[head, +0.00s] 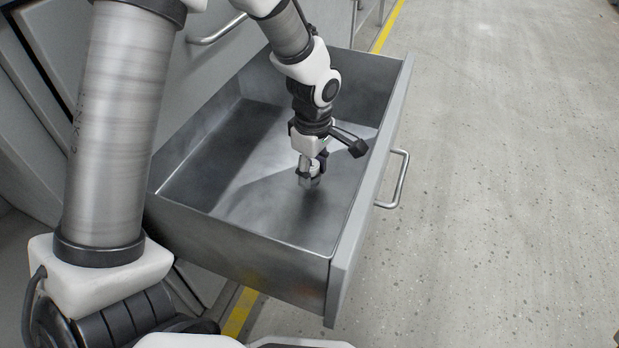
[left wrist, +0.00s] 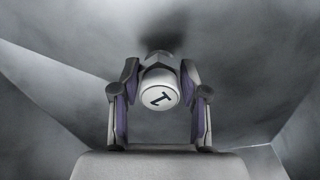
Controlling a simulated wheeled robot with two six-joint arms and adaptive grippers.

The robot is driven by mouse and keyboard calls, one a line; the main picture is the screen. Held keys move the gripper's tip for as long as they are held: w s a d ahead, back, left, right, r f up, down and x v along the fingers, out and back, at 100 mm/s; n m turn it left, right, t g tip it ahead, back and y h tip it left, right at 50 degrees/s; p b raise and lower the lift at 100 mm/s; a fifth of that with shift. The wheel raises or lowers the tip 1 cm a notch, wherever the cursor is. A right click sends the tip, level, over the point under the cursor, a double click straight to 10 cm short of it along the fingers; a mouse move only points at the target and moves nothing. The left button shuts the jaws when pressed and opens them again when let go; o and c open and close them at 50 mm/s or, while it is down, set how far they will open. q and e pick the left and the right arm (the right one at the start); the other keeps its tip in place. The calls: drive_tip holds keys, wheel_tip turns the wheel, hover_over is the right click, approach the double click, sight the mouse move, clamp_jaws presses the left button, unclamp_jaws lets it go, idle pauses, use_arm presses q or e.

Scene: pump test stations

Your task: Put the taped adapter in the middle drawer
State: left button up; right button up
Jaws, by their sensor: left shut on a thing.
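An open, grey metal drawer (head: 235,238) is pulled out from the cabinet; nothing else lies on the part of its floor that shows. My left gripper (head: 311,176) reaches down inside the drawer and is shut on the adapter (head: 306,181), a small grey metal piece. In the left wrist view the adapter (left wrist: 160,92) is a short cylinder between the two finger pads (left wrist: 160,105), its pale round end with a black mark facing the camera. The fingers hide part of it in the head view. I cannot tell whether it touches the drawer floor. My right gripper is not in view.
The drawer's front panel has a bar handle (head: 393,180) on its right side. Another cabinet handle (head: 216,32) shows at the upper left. Grey floor (head: 510,200) to the right is clear, with a yellow line (head: 386,28) along the cabinets.

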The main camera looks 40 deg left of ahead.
sight(313, 165)
use_arm(q)
wheel_tip(313, 165, down, 2)
drive_tip(key=shift+f, duration=0.1)
drive_tip(key=shift+r, duration=0.25)
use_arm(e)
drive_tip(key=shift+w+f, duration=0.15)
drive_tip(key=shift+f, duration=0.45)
use_arm(q)
drive_tip(key=shift+f, duration=0.15)
drive_tip(key=o, duration=1.3)
wheel_tip(313, 165, up, 12)
drive_tip(key=p, duration=0.7)
drive_tip(key=shift+r, duration=0.25)
drive_tip(key=shift+f, duration=0.1)
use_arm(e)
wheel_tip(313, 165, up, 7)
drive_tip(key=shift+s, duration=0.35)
